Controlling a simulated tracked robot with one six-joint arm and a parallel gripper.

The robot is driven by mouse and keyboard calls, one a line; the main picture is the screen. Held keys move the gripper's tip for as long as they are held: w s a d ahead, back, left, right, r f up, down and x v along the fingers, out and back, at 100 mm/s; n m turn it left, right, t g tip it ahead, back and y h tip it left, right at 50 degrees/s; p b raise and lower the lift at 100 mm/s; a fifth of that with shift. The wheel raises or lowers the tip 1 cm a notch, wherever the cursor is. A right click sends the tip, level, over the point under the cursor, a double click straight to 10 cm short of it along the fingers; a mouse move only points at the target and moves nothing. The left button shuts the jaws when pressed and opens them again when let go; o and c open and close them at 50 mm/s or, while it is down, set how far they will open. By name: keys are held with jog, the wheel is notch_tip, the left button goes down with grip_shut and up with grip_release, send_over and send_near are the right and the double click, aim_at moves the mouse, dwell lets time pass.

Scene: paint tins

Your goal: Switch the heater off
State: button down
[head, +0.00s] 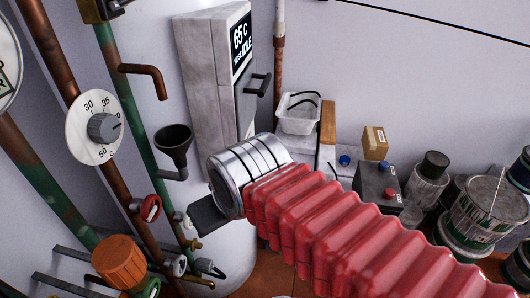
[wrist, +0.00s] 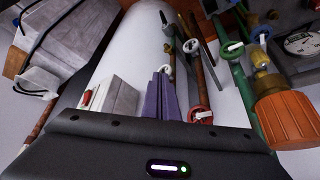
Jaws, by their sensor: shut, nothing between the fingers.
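A tall pale grey cabinet (head: 205,85) in the head view has a black display (head: 241,45) reading 65 C and IDLE, with a dark handle (head: 258,84) below it. I cannot tell whether this is the heater. In the wrist view a pale grey box (wrist: 115,97) has a small red part (wrist: 88,97) at its left, possibly a switch; its setting is unclear. My gripper (wrist: 163,97) is shut and empty; its purple fingers show right of that box, with no clear contact. In the head view my wrist hides the fingers.
A white dial (head: 94,127) with a grey knob, rusty and green pipes, a black funnel (head: 173,142) and an orange knob (head: 118,260) stand left. A white tray (head: 298,112), a dark box with red and blue buttons (head: 378,186) and paint tins (head: 484,212) are right.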

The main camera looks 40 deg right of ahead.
jog(key=shift+a, duration=0.1)
jog(key=w+d+f+m+g+y, duration=0.1)
jog(key=w+d+f+m+y, duration=0.15)
jog(key=d+y, duration=0.4)
jog(key=w+d+f+m+y, duration=0.2)
jog(key=w+d+m+y, duration=0.15)
jog(key=d, duration=0.55)
jog(key=s+d+m+t+y, duration=0.1)
jog(key=d+m+t, duration=0.2)
jog(key=d+t, duration=0.4)
jog(key=d, duration=0.9)
jog(key=shift+f+m+t, duration=0.15)
jog(key=shift+m+t, duration=0.15)
jog(key=x, duration=1.3)
jog(key=shift+w+a, duration=0.25)
jog(key=shift+a, duration=0.05)
